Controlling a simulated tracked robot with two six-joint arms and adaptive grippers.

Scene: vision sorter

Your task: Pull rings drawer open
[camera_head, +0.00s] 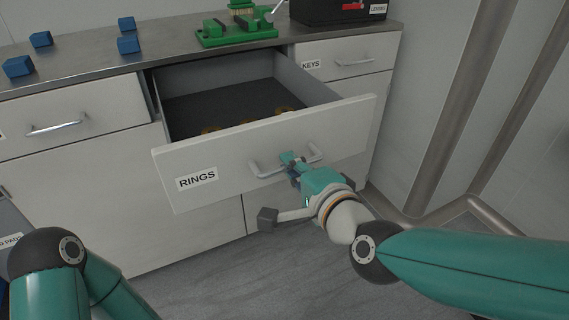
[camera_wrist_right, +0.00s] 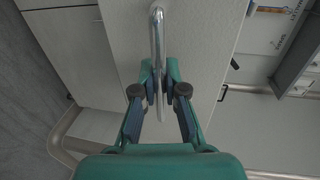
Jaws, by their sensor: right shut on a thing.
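The rings drawer (camera_head: 230,160) is pulled well out of the cabinet, its front labelled RINGS. Several gold-coloured rings (camera_head: 285,110) lie on its dark floor, partly hidden by the drawer front. My right gripper (camera_head: 291,160) is shut on the metal bar of the drawer handle (camera_head: 258,169). In the right wrist view the handle (camera_wrist_right: 157,45) runs between the fingers of my right gripper (camera_wrist_right: 158,82). My left arm shows at the lower left, but its gripper is out of view.
The keys drawer (camera_head: 345,62) is shut at the right, and another drawer (camera_head: 70,120) is shut at the left. Blue blocks (camera_head: 128,45), a green fixture (camera_head: 236,36) and a black box (camera_head: 335,10) stand on the counter (camera_head: 80,65). Grey floor (camera_head: 250,270) lies open in front.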

